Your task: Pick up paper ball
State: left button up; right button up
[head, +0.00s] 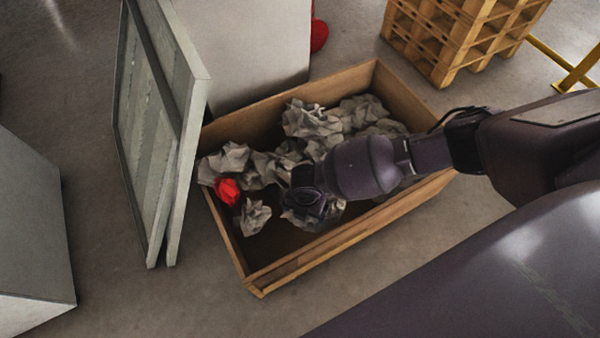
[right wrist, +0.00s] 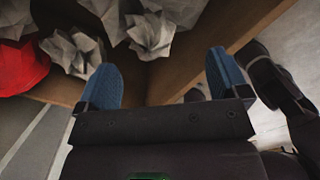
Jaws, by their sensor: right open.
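Crumpled grey paper balls (head: 312,120) lie heaped in an open wooden crate (head: 345,238). A single red crumpled ball (head: 228,191) lies by the crate's left wall, with a grey paper ball (head: 254,217) just in front of it. My right gripper (head: 305,199) reaches into the crate from the right, to the right of these two; its fingers are hard to make out there. In the right wrist view my right gripper (right wrist: 163,80) has its blue fingertips apart with nothing between them. Grey paper (right wrist: 152,33) lies beyond them, and a red shape (right wrist: 20,68) is at the left edge. My left gripper is not in view.
Grey panels (head: 185,150) lean upright close to the crate's left side. A grey box (head: 245,50) stands behind it. Wooden pallets (head: 460,35) and a yellow rail (head: 565,70) are at the back right. The floor (head: 180,300) in front is clear.

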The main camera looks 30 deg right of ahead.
jog(key=shift+w+a+f+b, duration=0.15)
jog(key=shift+f+b, duration=0.6)
jog(key=shift+f, duration=0.8)
jog(key=shift+w+d+f+b, duration=0.1)
jog(key=shift+w+f+b, duration=0.15)
jog(key=shift+f+b, duration=0.85)
jog(key=shift+f+p, duration=0.35)
jog(key=shift+p, duration=0.1)
jog(key=c, duration=1)
